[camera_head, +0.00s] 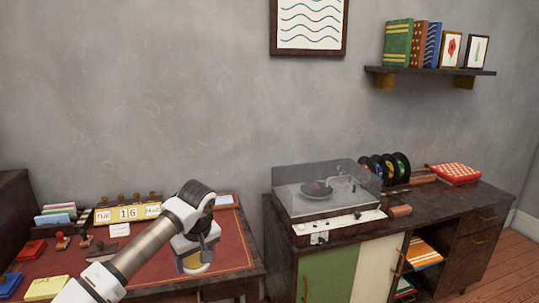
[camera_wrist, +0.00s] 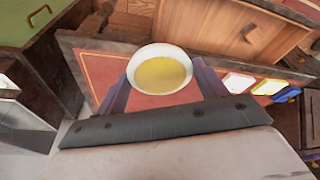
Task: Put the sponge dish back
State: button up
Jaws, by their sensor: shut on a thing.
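The sponge dish (camera_head: 197,266) is a small round white bowl with a yellow sponge in it. In the wrist view the dish (camera_wrist: 160,56) sits between the two purple-grey fingers of my gripper (camera_wrist: 162,84), which is shut on it. In the head view my gripper (camera_head: 195,250) points down over the red desk top (camera_head: 228,240) near its front. I cannot tell whether the dish touches the desk top. The fingers and wrist hide part of the dish in the head view.
Date blocks (camera_head: 128,213) and letters (camera_head: 56,215) stand at the desk's back. Stamps (camera_head: 84,240), a red pad (camera_head: 31,250), a blue pad (camera_head: 9,284) and a yellow note pad (camera_head: 45,288) lie left. A record player (camera_head: 325,190) stands on the cabinet to the right.

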jog(key=s+d+f+m, duration=0.2)
jog(key=d+f, duration=0.4)
jog(key=f, duration=0.5)
jog(key=s+d+f+m+h, duration=0.1)
jog(key=s+d+f+m, duration=0.2)
jog(key=d+f, duration=0.4)
jog(key=s+d+f+m+t+h, duration=0.1)
jog(key=d+f, duration=0.5)
jog(key=f, duration=1)
jog(key=shift+s+d+f+m, duration=0.15)
jog(key=shift+s+f+m, duration=0.2)
jog(key=shift+s+m, duration=0.65)
jog(key=shift+w+a+r, duration=0.15)
jog(key=shift+w+a, duration=0.05)
jog(key=shift+a, duration=0.05)
